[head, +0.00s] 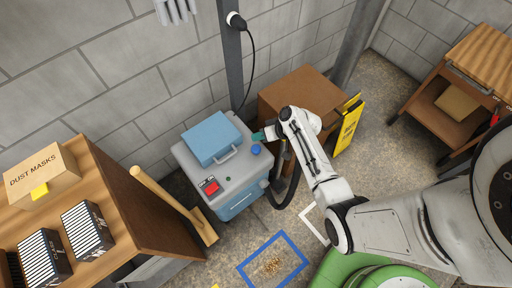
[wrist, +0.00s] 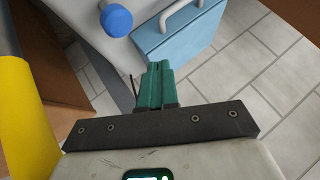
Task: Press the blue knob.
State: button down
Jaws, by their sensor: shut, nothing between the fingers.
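The blue knob (head: 255,150) is on the right side of the top of a grey machine (head: 240,177), near a light blue lidded box part with a handle (head: 211,138). In the wrist view the blue knob (wrist: 117,20) shows at the top, left of the fingertips. My gripper (head: 258,136) has green fingers, shut and empty, just behind the knob in the head view. In the wrist view the shut fingers (wrist: 155,72) point toward the machine and appear apart from the knob. A red switch (head: 209,186) sits at the machine's front left corner.
A brown cabinet (head: 300,92) and a yellow sign (head: 348,125) stand right of the machine. A black hose (head: 287,185) hangs beside the machine. A blue floor square (head: 246,269) holds debris.

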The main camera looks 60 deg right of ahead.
aim_at(259, 148)
notch_tip(259, 148, up, 4)
jog(key=shift+f, duration=0.1)
dwell(0.4)
notch_tip(259, 148, down, 9)
jog(key=b, duration=0.7)
jog(key=shift+b, duration=0.4)
dwell(1.7)
jog(key=shift+f+b, duration=0.3)
